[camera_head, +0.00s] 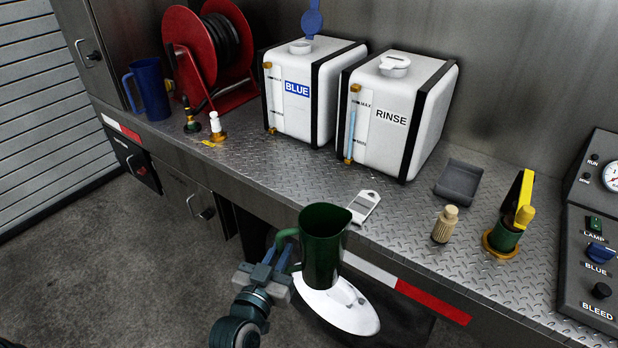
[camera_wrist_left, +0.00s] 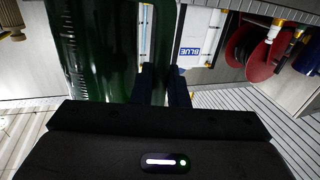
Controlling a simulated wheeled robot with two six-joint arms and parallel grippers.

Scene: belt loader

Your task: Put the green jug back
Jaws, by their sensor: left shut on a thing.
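The dark green jug (camera_head: 322,250) is upright in front of the bench's front edge, with its open mouth facing up. My left gripper (camera_head: 277,258) is on its left side, shut on the jug's handle (camera_head: 287,236). In the left wrist view the green jug (camera_wrist_left: 85,50) fills the upper left, and the left gripper's dark fingers (camera_wrist_left: 165,85) close around the handle. My right gripper is in neither view.
The diamond-plate bench (camera_head: 290,185) holds a blue jug (camera_head: 149,88), red hose reel (camera_head: 208,55), BLUE tank (camera_head: 310,90), RINSE tank (camera_head: 400,115), white tag (camera_head: 364,206), grey tray (camera_head: 459,181), tan nozzle (camera_head: 445,224), yellow-handled valve (camera_head: 515,215) and control panel (camera_head: 592,240). Bare plate lies before the tanks.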

